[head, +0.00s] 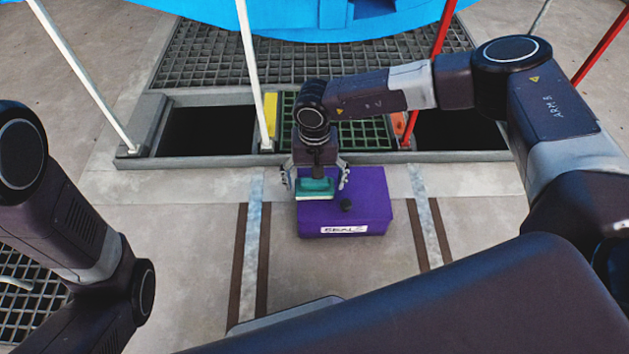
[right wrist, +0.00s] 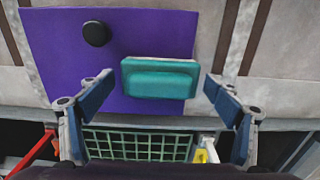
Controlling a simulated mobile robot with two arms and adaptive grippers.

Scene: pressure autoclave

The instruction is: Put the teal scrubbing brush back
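The teal scrubbing brush (head: 314,188) is at the far left part of a purple box's lid, under my right gripper (head: 316,181). The right wrist view shows the brush (right wrist: 160,79) as a rounded teal block on the purple surface. My right gripper (right wrist: 160,88) is open, with one finger on each side of the brush and a visible gap on both sides. The gripper points down over the brush. Whether the brush rests flat on the lid is hard to tell. My left arm shows at the left edge, but its gripper is out of view.
The purple box (head: 370,212) has a black knob (head: 346,206) and a white label (head: 344,229). Behind it lie dark floor openings and a green grid (head: 360,134). White and red poles rise around these. A blue rounded body (head: 330,22) stands at the back.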

